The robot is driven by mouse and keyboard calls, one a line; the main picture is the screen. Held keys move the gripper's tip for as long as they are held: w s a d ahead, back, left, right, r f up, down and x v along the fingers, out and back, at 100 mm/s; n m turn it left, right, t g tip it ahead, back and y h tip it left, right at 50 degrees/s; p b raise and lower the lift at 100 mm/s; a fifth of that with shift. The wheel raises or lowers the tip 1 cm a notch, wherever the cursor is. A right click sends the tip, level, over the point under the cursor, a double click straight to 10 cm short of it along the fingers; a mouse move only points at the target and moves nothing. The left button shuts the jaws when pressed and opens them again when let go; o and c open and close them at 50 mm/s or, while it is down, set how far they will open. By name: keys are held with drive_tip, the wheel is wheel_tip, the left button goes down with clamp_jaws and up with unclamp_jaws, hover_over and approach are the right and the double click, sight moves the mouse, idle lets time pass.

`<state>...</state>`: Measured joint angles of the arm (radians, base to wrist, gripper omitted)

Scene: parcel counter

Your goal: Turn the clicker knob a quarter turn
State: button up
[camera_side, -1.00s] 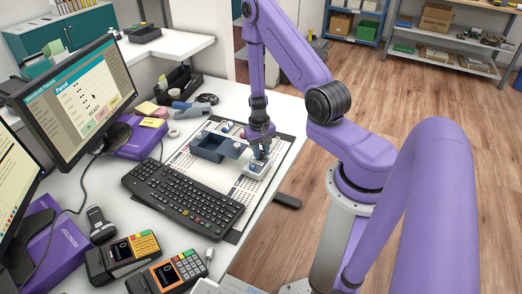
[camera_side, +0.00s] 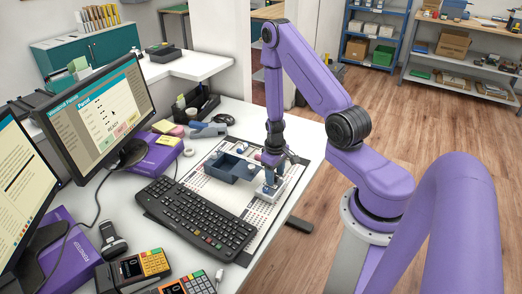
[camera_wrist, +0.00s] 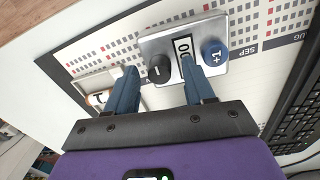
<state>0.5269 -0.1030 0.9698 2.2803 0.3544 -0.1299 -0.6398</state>
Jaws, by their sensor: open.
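The clicker (camera_wrist: 148,42) is a small silver-plated device on the printed calendar mat. It has a black knob (camera_wrist: 160,68), a counter window (camera_wrist: 184,48) reading 00 and a blue +1 button (camera_wrist: 214,52). In the side view the clicker (camera_side: 281,189) is near the mat's right edge, partly hidden by my gripper (camera_side: 269,184). In the wrist view my gripper (camera_wrist: 160,76) is open, its blue fingers on either side of the knob. A gap shows between each fingertip and the knob. I cannot tell the fingertips' exact height.
A blue-grey open tray (camera_side: 231,168) stands just left of my gripper. A black keyboard (camera_side: 196,215) lies in front of it. Card terminals (camera_side: 145,266), monitors (camera_side: 104,112) and purple boxes (camera_side: 152,157) fill the left. The calendar mat (camera_side: 262,215) has bare room by the keyboard.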

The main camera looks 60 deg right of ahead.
drive_tip(key=n, duration=0.5)
drive_tip(key=shift+s+n, duration=0.1)
drive_tip(key=shift+n, duration=0.3)
drive_tip(key=n, duration=0.6)
drive_tip(key=shift+n, duration=0.3)
drive_tip(key=shift+r+t, duration=0.3)
drive_tip(key=shift+r, duration=0.05)
drive_tip(key=shift+a+r, duration=0.1)
drive_tip(key=shift+r, duration=4)
wheel_tip(320, 180, up, 8)
hover_over(276, 176)
drive_tip(key=s+a+r, duration=0.2)
drive_tip(key=a+r, duration=0.1)
drive_tip(key=a, duration=0.6)
drive_tip(key=s+a+r+n, duration=0.1)
drive_tip(key=a+r, duration=0.3)
drive_tip(key=a, duration=0.4)
drive_tip(key=shift+s+a+y, duration=0.35)
drive_tip(key=shift+s+y, duration=0.05)
drive_tip(key=shift+s, duration=0.1)
